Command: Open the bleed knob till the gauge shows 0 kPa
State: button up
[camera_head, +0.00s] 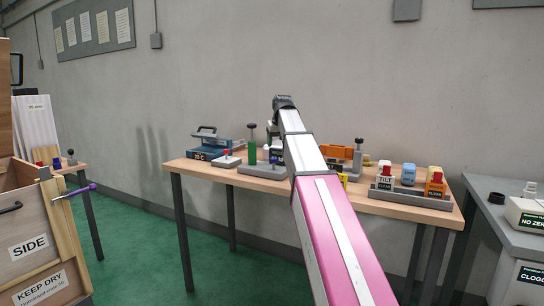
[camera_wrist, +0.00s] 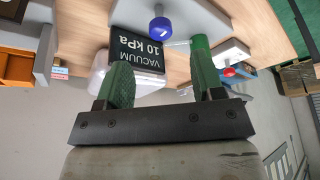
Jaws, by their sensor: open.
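The gauge is a dark display (camera_wrist: 138,52) in the wrist view that reads "VACUUM 10 kPa". A blue round knob (camera_wrist: 161,28) with a white mark stands just beyond it on a grey base; no label shows to confirm it as the bleed knob. My gripper (camera_wrist: 160,62) is open and empty, with green fingers spread below the knob in the picture. The display shows between the fingers, and the knob is apart from both. A small blue knob (camera_head: 273,160) shows beside my arm in the head view. There my arm hides the gauge and most of my gripper.
A green cylinder (camera_wrist: 201,43) stands close to the right finger; it also shows in the head view (camera_head: 252,152). A red knob (camera_wrist: 229,72) on a pale base is further right. The wooden table (camera_head: 212,174) holds several other devices. A grey bench (camera_head: 487,200) stands at right.

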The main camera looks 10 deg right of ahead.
aim_at(274, 164)
jog(key=x, duration=0.3)
jog(key=w+x, duration=0.1)
jog(key=x, duration=0.6)
jog(key=shift+w+a+r, duration=0.1)
jog(key=shift+w+r, duration=0.15)
jog(key=shift+r, duration=0.15)
jog(key=shift+c, duration=0.3)
jog(key=c, duration=0.8)
